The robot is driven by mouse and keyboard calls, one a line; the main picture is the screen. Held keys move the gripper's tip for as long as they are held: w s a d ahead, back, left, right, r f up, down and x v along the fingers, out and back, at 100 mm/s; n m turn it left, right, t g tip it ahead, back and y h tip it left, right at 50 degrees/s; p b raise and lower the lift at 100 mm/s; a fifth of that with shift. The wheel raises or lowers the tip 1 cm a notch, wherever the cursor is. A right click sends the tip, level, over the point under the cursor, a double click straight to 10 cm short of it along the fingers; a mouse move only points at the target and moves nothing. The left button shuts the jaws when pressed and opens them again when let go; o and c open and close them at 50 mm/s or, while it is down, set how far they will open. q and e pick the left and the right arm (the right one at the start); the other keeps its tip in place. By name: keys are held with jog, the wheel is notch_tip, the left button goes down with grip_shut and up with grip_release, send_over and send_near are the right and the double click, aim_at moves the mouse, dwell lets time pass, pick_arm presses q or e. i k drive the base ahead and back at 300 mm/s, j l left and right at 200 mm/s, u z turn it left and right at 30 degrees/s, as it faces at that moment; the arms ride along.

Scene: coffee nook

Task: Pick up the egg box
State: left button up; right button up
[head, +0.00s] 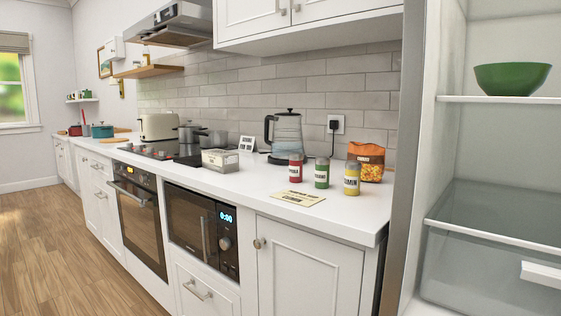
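A small grey-white box (220,162) with a printed front stands on the white counter (240,184), between the hob and the kettle. It looks like the egg box, but its label is too small to read. It stands upright with nothing on top of it, and its front and top are in plain sight. Neither of my grippers shows in the head view.
A glass kettle (286,132) stands behind to the right. Red (295,168), green (321,173) and yellow (352,179) spice jars and an orange bag (367,162) stand further right. A card (298,198) lies in front. A pot (189,134) sits on the hob (160,150). An open fridge (500,150) fills the right.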

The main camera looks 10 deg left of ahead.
aim_at(220, 160)
jog(key=j+z, duration=0.25)
jog(key=z, duration=0.15)
jog(key=j+z, duration=0.6)
jog(key=z, duration=0.2)
jog(key=k+j+z, duration=0.15)
jog(key=j, duration=0.2)
jog(key=j+z, duration=0.15)
jog(key=j, duration=0.2)
jog(key=k+j+z, duration=0.15)
jog(key=j, duration=0.2)
